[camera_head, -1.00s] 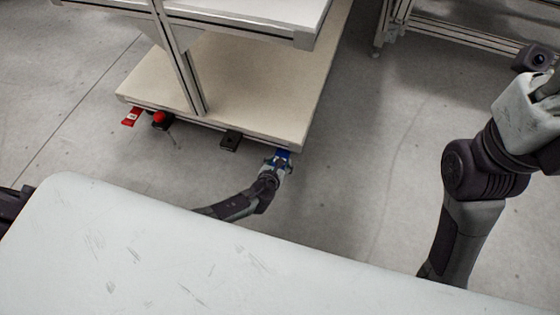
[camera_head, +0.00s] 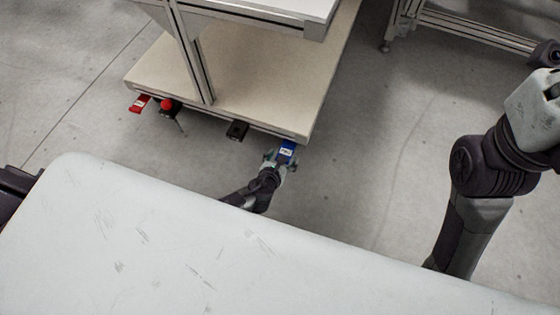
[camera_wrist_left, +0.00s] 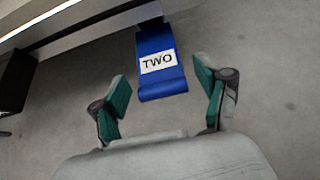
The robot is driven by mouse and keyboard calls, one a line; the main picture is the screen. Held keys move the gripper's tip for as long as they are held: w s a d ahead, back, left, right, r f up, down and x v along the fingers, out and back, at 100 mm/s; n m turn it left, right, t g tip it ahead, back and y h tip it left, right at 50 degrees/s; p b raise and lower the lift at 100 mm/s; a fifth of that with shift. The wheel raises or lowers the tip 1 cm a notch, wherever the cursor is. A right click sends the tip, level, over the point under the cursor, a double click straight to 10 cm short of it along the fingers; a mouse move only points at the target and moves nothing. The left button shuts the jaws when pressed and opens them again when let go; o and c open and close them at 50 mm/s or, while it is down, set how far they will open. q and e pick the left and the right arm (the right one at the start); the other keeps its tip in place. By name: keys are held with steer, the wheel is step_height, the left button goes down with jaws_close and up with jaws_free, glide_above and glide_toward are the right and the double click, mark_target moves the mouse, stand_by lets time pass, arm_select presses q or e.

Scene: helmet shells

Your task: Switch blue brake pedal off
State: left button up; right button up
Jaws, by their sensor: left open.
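The blue brake pedal (camera_head: 287,150) juts out from under the front right corner of the cart's lower shelf. In the left wrist view the blue pedal (camera_wrist_left: 161,62) carries a white label reading "TWO". My left gripper (camera_head: 280,160) is low near the floor at the pedal. In the left wrist view its green-padded fingers (camera_wrist_left: 163,82) are spread apart, one on each side of the pedal's near end, with gaps to both sides. Nothing is held. My right arm (camera_head: 490,170) is raised at the right; its gripper is out of view.
The cart's beige lower shelf (camera_head: 255,95) lies above the pedal. A black pedal (camera_head: 237,130), a red knob caster (camera_head: 167,104) and a red pedal (camera_head: 139,104) line its front edge. Another metal frame (camera_head: 470,32) stands at the upper right. The floor right of the cart is clear.

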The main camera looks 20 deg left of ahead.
arm_select(q)
steer(key=shift+v, duration=1.8)
